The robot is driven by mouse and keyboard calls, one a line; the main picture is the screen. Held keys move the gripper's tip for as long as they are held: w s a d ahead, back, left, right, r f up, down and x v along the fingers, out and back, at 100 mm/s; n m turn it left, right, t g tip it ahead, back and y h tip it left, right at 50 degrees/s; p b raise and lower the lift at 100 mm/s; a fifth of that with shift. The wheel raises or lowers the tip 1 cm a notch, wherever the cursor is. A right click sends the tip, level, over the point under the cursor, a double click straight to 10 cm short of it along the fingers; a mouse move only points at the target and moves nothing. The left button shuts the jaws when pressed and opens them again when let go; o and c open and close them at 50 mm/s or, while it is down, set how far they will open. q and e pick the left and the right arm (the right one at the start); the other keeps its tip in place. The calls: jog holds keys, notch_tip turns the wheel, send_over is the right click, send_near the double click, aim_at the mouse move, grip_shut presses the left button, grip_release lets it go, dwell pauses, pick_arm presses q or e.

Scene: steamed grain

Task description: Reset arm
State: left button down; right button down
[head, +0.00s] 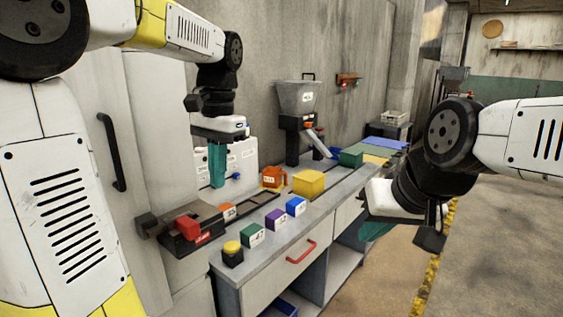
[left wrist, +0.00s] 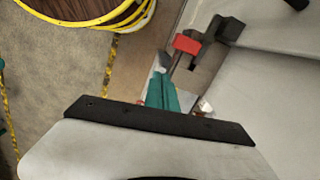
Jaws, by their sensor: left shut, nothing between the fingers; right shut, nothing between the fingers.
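My left gripper (head: 217,166) hangs with its teal fingers pointing down, above the back left part of the grey counter (head: 239,265). Its fingers are together with nothing between them. In the left wrist view the same teal fingers (left wrist: 163,94) show closed, with the red block of the counter device beyond them. My right gripper (head: 376,231) is at the right, in front of the counter's side and over the floor. Its teal fingers are partly hidden behind its own body, and it holds nothing that I can see.
On the counter stand a device with a red block (head: 188,227), a yellow button (head: 232,251), several small coloured boxes, a yellow box (head: 309,183), an orange container (head: 273,176) and a grey hopper (head: 297,98) with a chute. A red drawer handle (head: 301,252) sticks out in front. Floor at right is clear.

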pick_arm(q)
jog(key=s+d+f+n+t+h, duration=0.1)
jog(key=s+f+n+t+h, duration=0.2)
jog(key=s, duration=0.8)
jog(key=shift+s+f+n+t, duration=0.35)
jog(key=shift+f+n+t, duration=0.8)
jog(key=shift+t, duration=0.75)
